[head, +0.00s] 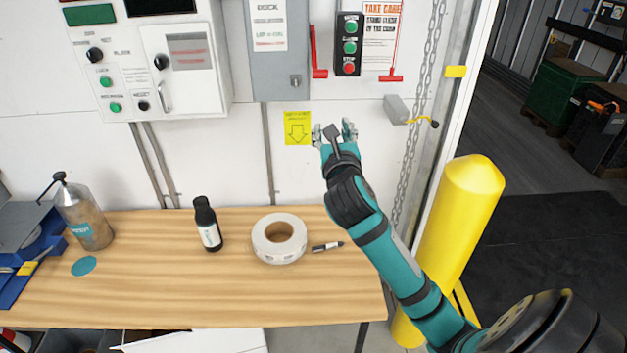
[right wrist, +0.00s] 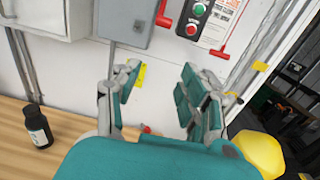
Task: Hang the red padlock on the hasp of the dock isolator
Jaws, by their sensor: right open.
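The dock isolator (head: 279,55) is a grey wall box with a red lever (head: 317,60) on its right side. A small grey fitting (head: 295,81) low on its front may be the hasp; it is too small to be sure. My right gripper (head: 333,129) is open below and right of the isolator, in front of the wall. In the right wrist view, its spread fingers (right wrist: 158,75) hold nothing that I can make out. A small red patch (right wrist: 147,130) shows low between them and may be the padlock; most of it is hidden. My left gripper is not in view.
The wooden table (head: 150,290) holds a dark bottle (head: 207,225), a tape roll (head: 279,239), a marker (head: 328,247) and a metal spray bottle (head: 84,212). A yellow bollard (head: 458,215), a chain and a grey wall block (head: 396,109) are on the right. A control cabinet (head: 150,60) is upper left.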

